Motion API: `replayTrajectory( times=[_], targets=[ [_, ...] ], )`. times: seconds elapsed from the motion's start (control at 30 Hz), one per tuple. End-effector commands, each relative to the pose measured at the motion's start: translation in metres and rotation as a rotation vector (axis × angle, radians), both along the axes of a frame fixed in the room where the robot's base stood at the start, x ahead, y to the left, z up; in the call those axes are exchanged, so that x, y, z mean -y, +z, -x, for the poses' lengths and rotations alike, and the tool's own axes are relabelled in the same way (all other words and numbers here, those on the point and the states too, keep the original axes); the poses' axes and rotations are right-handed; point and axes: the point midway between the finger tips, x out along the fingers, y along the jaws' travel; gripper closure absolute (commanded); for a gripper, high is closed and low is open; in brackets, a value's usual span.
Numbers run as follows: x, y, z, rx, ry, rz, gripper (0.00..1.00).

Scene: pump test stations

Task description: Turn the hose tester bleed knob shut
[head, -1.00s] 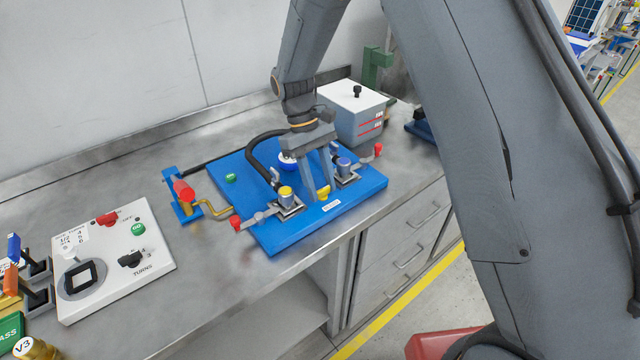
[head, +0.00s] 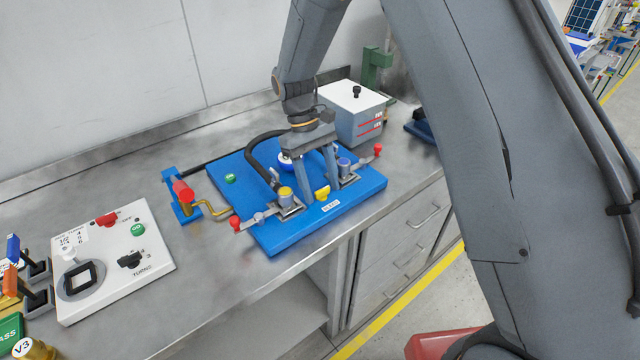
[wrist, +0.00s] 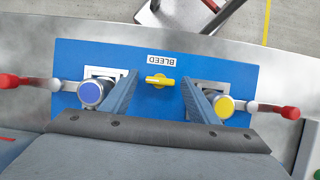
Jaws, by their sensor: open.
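The hose tester is a blue board (head: 290,232) on the steel bench. Its yellow bleed knob (head: 322,193) sits near the front edge, behind the BLEED label (head: 331,205). In the wrist view the knob (wrist: 160,81) lies between and beyond my fingers, its handle pointing left and right in the picture. My gripper (head: 320,188) is open above the board, its fingers apart on either side of the knob and not seen touching it. The wrist view shows the open gripper (wrist: 158,88) with nothing between the fingers but the knob beyond.
A yellow-capped fitting (head: 286,193) and a blue-capped fitting (head: 344,164) flank the knob, each with a red-tipped lever. A black hose (head: 258,145) arches behind. A white-topped box (head: 354,110) stands behind right. A white turns panel (head: 113,262) lies left.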

Motion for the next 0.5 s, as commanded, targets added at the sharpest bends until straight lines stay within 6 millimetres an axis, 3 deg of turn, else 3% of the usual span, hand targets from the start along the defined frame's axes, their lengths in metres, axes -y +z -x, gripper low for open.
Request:
replayTrajectory(
  times=[0.17,0.5],
  targets=[
    [-0.004,0.013,-0.006,0.004,0.0,-0.001,0.45],
    [-0.015,0.061,-0.022,0.002,0.0,0.0,0.45]
  ],
)
